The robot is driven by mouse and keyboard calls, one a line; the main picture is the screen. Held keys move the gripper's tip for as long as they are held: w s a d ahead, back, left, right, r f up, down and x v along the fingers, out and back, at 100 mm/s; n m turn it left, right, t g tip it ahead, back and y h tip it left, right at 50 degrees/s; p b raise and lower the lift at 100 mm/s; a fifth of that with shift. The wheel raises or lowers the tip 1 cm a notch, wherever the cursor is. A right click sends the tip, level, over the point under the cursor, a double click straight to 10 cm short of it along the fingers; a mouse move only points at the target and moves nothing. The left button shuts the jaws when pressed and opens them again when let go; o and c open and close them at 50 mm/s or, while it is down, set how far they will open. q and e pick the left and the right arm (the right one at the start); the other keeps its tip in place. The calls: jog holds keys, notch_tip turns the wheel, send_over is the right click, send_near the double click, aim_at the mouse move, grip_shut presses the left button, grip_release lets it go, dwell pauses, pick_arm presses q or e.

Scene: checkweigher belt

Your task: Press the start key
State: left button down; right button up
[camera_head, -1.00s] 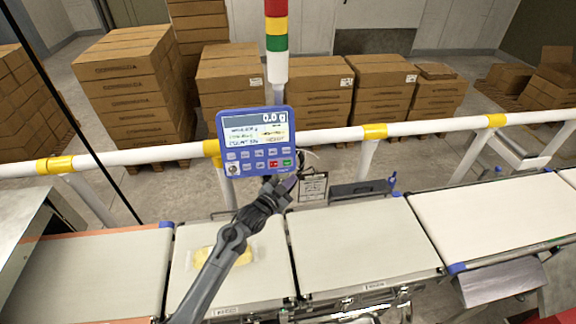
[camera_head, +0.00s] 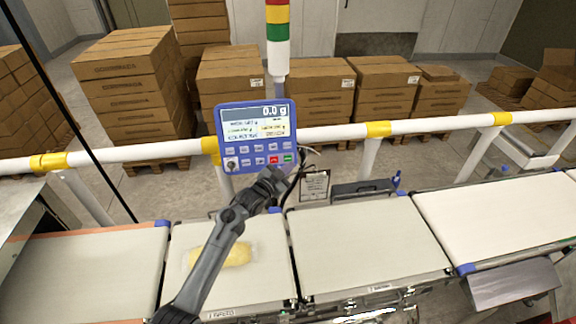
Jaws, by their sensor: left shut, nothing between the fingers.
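The blue control panel (camera_head: 255,137) stands upright behind the belts, its display reading 0.0 g. Its lower row holds a green key (camera_head: 288,158), which I take for the start key, and a red key (camera_head: 273,160) to its left. My left gripper (camera_head: 279,178) is shut and empty, just below these two keys. I cannot tell whether its tips touch the panel. Both keys show above the gripper. My right gripper does not show.
A yellow packaged item (camera_head: 236,254) lies on the infeed belt (camera_head: 270,276) under my left arm. A white rail (camera_head: 325,136) with yellow joints runs behind. A signal tower (camera_head: 278,55) stands behind the panel. Cables and a hanging tag (camera_head: 314,185) are right of the gripper.

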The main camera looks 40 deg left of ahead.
aim_at(288, 158)
pick_arm(q)
jog(key=shift+w+a+f+b, duration=0.2)
jog(key=shift+w+a+b, duration=0.25)
jog(key=shift+w+a, duration=0.05)
jog(key=shift+w+a+f+b, duration=0.2)
jog(key=shift+w+a+b, duration=0.2)
jog(key=shift+w+a, duration=0.1)
dwell(0.4)
dwell(0.9)
jog(key=shift+a, duration=0.1)
jog(key=shift+w+a+f, duration=0.1)
jog(key=shift+w+a, duration=0.1)
jog(key=shift+a, duration=0.05)
dwell(0.4)
